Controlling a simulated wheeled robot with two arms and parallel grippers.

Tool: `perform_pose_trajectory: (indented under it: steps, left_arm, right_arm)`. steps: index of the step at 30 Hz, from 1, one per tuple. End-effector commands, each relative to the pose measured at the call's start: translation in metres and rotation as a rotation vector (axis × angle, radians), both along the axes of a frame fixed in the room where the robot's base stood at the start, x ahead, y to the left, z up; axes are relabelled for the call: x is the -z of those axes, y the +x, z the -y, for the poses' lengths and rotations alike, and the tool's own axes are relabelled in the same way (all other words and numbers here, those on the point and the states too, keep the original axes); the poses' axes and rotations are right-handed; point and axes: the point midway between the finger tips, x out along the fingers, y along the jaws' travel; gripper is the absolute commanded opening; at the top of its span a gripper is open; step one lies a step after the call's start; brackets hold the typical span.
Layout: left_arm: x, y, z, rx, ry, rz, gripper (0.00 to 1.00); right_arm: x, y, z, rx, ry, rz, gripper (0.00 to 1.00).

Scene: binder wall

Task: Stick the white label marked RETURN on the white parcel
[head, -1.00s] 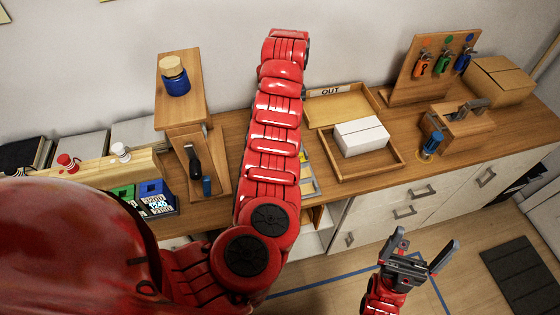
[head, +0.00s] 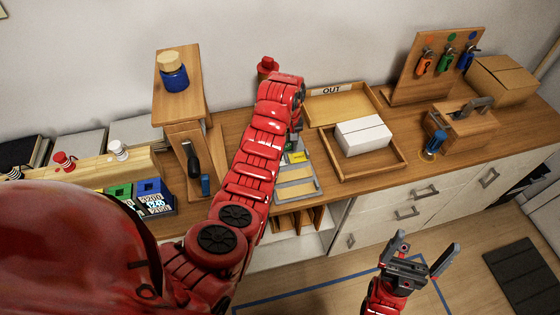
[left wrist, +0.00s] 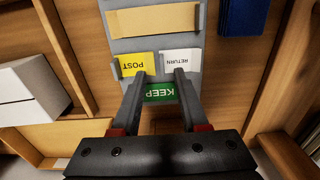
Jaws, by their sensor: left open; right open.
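The white RETURN label (left wrist: 181,62) lies on a grey holder (left wrist: 155,45), beside the yellow POST label (left wrist: 134,65) and above the green KEEP label (left wrist: 160,92) in the left wrist view. My left gripper (left wrist: 163,74) is open and empty over the holder, its right fingertip at the RETURN label's lower edge; contact cannot be told. In the head view my left arm hides its fingers and the RETURN label. The white parcel (head: 362,136) sits in a wooden tray (head: 357,172), right of the holder. My right gripper (head: 418,262) is open and empty, low in front of the cabinet.
An OUT tray (head: 336,108) stands behind the parcel's tray. A wooden stand with a blue jar (head: 173,78) is at the left, and a red-topped object (head: 267,66) stands behind my left arm.

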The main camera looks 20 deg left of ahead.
Motion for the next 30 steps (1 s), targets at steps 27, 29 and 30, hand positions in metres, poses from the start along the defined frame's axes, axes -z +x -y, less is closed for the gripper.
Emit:
perform_pose_trajectory:
  steps: [27, 29, 30]
  left_arm:
    - [0.046, 0.002, -0.005, 0.001, 0.001, 0.001, 0.17]
    - [0.046, 0.002, -0.005, 0.001, 0.001, 0.001, 0.06]
    - [0.046, 0.003, -0.005, 0.001, 0.001, 0.002, 0.0]
  right_arm:
    - [-0.029, 0.0, 0.0, 0.0, 0.0, 0.0, 1.0]
    - [-0.029, 0.0, 0.0, 0.0, 0.0, 0.0, 1.0]
    - [-0.029, 0.0, 0.0, 0.0, 0.0, 0.0, 1.0]
